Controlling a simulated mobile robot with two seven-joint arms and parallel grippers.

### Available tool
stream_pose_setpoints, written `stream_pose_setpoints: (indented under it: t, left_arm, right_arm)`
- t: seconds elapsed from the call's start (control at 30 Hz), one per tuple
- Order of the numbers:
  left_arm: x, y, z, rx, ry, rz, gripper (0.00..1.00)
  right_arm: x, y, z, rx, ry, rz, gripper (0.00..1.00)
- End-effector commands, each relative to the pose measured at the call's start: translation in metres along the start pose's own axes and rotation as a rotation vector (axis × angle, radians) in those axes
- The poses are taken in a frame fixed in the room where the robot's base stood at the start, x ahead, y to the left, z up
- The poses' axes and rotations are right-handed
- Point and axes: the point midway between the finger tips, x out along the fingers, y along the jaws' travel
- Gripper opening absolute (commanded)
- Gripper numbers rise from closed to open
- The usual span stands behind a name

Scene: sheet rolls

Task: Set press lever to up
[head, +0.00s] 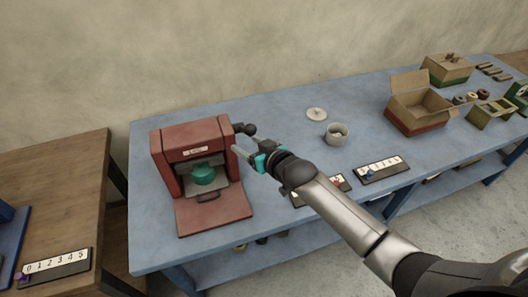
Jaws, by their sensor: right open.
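The red press (166,165) stands at the left end of the blue table. A dark lever with a round knob (249,130) shows at its upper right side; its exact angle is hard to tell. My right gripper (238,151), with teal parts at its base, is open and points left at the press's right side. Its fingers are just below the lever knob in the picture; whether they touch the lever or the press cannot be told. My left gripper is not in view.
A teal round piece (204,174) sits inside the press, above its lowered front flap (213,211). To the right are a grey cup (337,134), a pale lid (317,114), a numbered strip (382,169) and an open cardboard box (414,109).

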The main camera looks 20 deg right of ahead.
Motion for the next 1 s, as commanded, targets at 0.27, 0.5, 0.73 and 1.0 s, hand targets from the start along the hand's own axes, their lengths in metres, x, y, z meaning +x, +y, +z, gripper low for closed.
stream_pose_setpoints:
  t: [0.27, 0.5, 0.73, 1.0]
  left_arm:
    - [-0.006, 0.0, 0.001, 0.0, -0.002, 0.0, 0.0]
    - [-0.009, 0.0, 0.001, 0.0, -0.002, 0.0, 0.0]
    - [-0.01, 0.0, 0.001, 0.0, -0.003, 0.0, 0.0]
    - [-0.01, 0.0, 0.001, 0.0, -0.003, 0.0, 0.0]
  right_arm:
    - [-0.038, 0.0, 0.001, -0.001, -0.002, 0.001, 0.69]
    - [-0.078, 0.0, 0.001, -0.002, -0.003, 0.0, 0.69]
    - [-0.115, 0.0, 0.001, 0.0, -0.002, 0.0, 0.69]
    - [-0.142, 0.001, 0.0, 0.0, 0.0, 0.001, 0.69]
